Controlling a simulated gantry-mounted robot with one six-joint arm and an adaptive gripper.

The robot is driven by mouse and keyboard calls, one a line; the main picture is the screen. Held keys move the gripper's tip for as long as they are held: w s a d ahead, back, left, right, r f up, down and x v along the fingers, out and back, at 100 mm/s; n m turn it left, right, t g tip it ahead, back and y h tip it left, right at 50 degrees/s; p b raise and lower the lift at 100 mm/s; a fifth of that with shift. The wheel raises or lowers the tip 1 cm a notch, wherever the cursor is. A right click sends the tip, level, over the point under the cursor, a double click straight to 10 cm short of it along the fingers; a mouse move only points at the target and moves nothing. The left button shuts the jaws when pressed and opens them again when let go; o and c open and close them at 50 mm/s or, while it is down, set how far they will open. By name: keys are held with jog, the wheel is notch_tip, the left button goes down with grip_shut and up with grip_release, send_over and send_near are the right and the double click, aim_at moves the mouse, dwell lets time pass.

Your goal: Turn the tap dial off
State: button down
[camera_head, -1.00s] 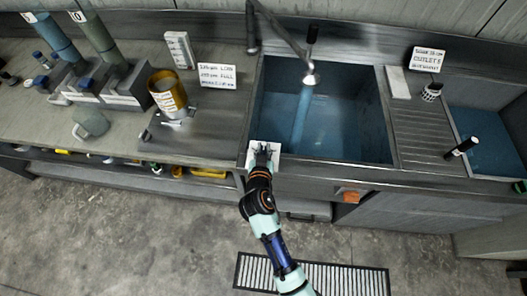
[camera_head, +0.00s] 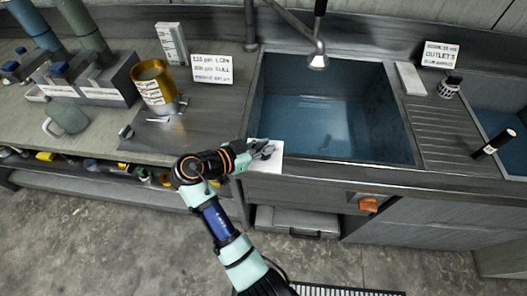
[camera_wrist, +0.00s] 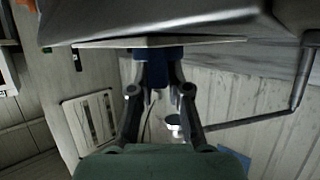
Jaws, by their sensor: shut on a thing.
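A white plate (camera_head: 262,169) sits at the sink's front left corner. My gripper (camera_head: 263,151) is over it, with its wrist coming from the left. In the wrist view, the gripper (camera_wrist: 154,70) has its fingers closed around a small blue knob (camera_wrist: 157,76) against the edge of a pale plate. It looks like the tap dial; the head view hides it behind my fingers. The tap spout (camera_head: 318,61) hangs over the sink (camera_head: 255,110), and no water stream shows under it. An orange knob (camera_head: 368,204) is on the counter front, apart from the gripper.
A gold cylinder (camera_head: 152,82), a jug (camera_head: 66,117) and a sign (camera_head: 212,69) stand on the left counter. A ribbed drainboard (camera_head: 446,128) and a black-handled item (camera_head: 494,143) are at the right. The floor in front is open, with a grate (camera_head: 345,291).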

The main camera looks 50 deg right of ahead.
jog(key=shift+f+m+g+b, duration=0.3)
jog(key=shift+m+g+b, duration=0.2)
jog(key=shift+g, duration=0.1)
jog(key=c, duration=1.1)
grip_release()
jog(key=shift+w, duration=0.1)
jog(key=shift+r, duration=0.2)
jog(key=v, duration=1.2)
jog(key=shift+r, duration=0.15)
